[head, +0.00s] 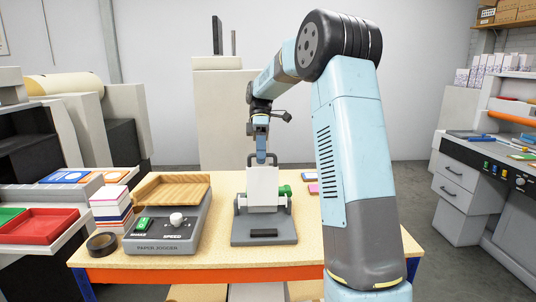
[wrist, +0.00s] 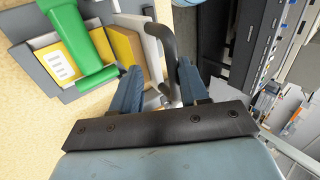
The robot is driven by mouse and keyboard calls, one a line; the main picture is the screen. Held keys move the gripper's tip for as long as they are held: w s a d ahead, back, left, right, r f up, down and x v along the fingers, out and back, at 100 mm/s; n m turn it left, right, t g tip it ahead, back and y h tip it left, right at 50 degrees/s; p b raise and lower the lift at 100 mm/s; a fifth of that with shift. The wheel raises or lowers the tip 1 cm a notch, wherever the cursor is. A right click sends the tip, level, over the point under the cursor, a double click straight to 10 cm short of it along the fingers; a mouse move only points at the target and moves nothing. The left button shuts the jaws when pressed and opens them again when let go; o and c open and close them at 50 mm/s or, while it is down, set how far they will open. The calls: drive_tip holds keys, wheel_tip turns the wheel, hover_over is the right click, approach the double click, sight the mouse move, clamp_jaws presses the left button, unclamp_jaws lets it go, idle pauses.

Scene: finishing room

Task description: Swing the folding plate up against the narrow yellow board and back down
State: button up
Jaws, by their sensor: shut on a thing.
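The folding plate (head: 262,188) is a white plate standing upright, or nearly so, on a grey-based device (head: 264,234) on the table. A dark grey loop handle (wrist: 165,40) is at its top edge. My gripper (head: 261,158) is at the top of the plate, shut on this handle; its blue fingers (wrist: 160,75) lie either side of it in the wrist view. A narrow yellow board (wrist: 123,48) stands beside the white plate (wrist: 150,45) in the wrist view; the head view hides it behind the plate. I cannot tell whether the two touch.
Small coloured pads (head: 312,188) lie to the right.

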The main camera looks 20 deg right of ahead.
idle(0.3)
drive_tip(key=v, duration=0.7)
drive_tip(key=shift+w, duration=0.2)
drive_tip(key=shift+s+r, duration=0.1)
drive_tip(key=shift+r, duration=0.05)
